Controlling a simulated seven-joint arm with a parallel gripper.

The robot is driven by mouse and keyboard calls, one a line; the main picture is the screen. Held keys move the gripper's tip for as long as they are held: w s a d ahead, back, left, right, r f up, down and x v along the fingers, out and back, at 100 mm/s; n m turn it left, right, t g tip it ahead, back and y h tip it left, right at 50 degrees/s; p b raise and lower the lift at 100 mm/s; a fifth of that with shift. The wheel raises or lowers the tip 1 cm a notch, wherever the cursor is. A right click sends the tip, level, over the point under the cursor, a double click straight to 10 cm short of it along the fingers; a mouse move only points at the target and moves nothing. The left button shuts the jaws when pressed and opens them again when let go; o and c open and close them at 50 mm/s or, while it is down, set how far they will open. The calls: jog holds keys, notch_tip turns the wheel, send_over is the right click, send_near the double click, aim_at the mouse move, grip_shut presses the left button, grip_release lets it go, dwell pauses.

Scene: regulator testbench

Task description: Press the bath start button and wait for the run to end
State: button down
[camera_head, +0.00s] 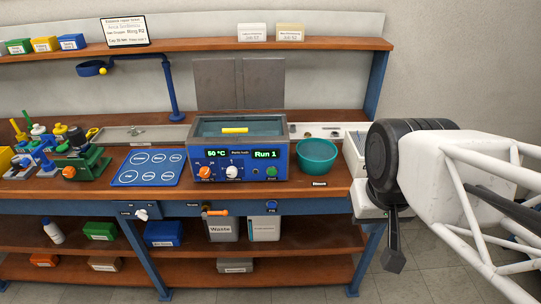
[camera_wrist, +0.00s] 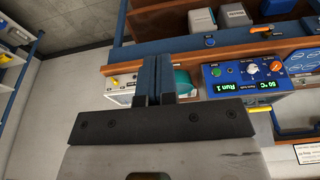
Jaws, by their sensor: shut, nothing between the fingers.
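The blue water bath (camera_head: 195,170) stands on the bench in the middle of the head view. Its displays read 50 °C and Run 1 in green. A green button (camera_head: 271,171) sits at the lower right of its front panel, beside a white knob (camera_head: 232,172) and an orange knob (camera_head: 205,172). A yellow piece (camera_head: 235,130) shows at the top of the bath. In the wrist view, the bath's panel appears upside down, with the green button (camera_wrist: 216,72) to the right of my gripper (camera_wrist: 154,58). My gripper is shut and empty, apart from the button.
A teal bowl (camera_head: 317,156) stands just right of the bath. A blue mat with circles (camera_head: 150,168) lies to its left, with green fixtures (camera_head: 84,163) farther left. A blue lamp-like stand (camera_head: 173,90) rises behind. Shelves with bins run below the bench.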

aim_at(272, 172)
dwell(0.4)
jog(key=w+a+f+n+h, duration=0.2)
jog(key=w+f+n+h, duration=0.45)
jog(key=w, duration=0.65)
jog(key=w+a+f+n+t, duration=0.6)
jog(key=w+a+f, duration=0.4)
jog(key=a+f, duration=0.3)
jog(key=shift+a+t, duration=0.35)
jog(key=shift+t, duration=0.15)
jog(key=shift+w, duration=0.15)
jog(key=shift+w, duration=4.25)
